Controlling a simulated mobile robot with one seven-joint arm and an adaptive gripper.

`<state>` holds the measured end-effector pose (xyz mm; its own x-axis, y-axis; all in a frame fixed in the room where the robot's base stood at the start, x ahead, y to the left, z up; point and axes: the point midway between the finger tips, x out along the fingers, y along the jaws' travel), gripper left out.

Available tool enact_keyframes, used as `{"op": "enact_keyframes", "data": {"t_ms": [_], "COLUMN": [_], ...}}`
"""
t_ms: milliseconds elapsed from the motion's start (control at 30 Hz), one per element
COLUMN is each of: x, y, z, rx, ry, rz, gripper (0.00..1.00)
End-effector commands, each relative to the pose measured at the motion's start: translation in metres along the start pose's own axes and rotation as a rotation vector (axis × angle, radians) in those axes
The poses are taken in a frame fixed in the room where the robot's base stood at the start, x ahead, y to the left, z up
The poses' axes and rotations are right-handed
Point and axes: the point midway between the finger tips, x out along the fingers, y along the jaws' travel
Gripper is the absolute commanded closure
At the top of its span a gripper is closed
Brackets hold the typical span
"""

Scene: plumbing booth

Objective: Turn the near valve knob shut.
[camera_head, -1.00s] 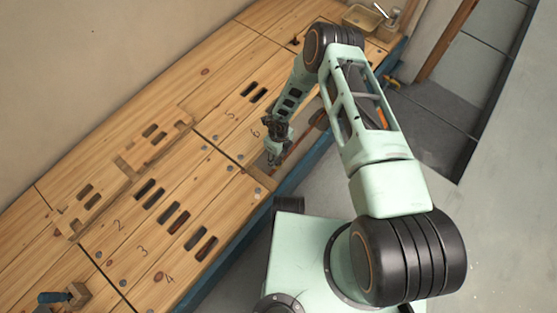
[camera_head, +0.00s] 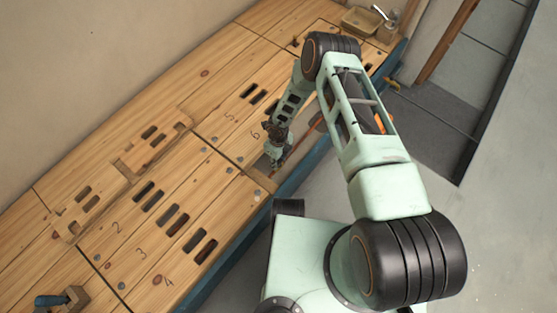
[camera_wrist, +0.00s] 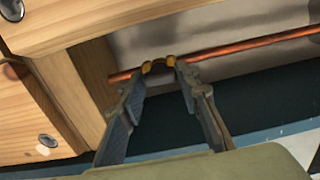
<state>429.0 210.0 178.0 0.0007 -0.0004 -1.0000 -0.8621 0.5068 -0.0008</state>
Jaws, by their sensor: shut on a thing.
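In the wrist view a yellow-orange valve knob (camera_wrist: 158,66) sits on a copper pipe (camera_wrist: 250,48), between the fingertips of my gripper (camera_wrist: 160,74). The fingers are apart by the knob's width and closed on it from both sides. In the head view my gripper (camera_head: 278,160) is low at the front edge of the bench, beside the opening in its front. The knob is hidden there by the gripper and too small to make out.
The wooden bench (camera_head: 225,180) with slotted, numbered boards fills the left. A wooden post (camera_wrist: 75,85) stands close to the left finger. A blue-handled tool (camera_head: 52,299) lies at lower left. A basin (camera_head: 362,20) is at the far end. Grey floor is free on the right.

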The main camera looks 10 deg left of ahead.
Motion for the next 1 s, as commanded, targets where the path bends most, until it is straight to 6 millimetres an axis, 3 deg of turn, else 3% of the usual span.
{"op": "enact_keyframes", "data": {"t_ms": [367, 1000], "x": [0.0011, 0.0004], "y": [0.0001, -0.0001], "z": [0.0004, 0.0009], "rx": [0.126, 0.707], "ry": [-0.001, -0.001], "rz": [0.001, 0.002], "gripper": [0.94, 0.94]}}
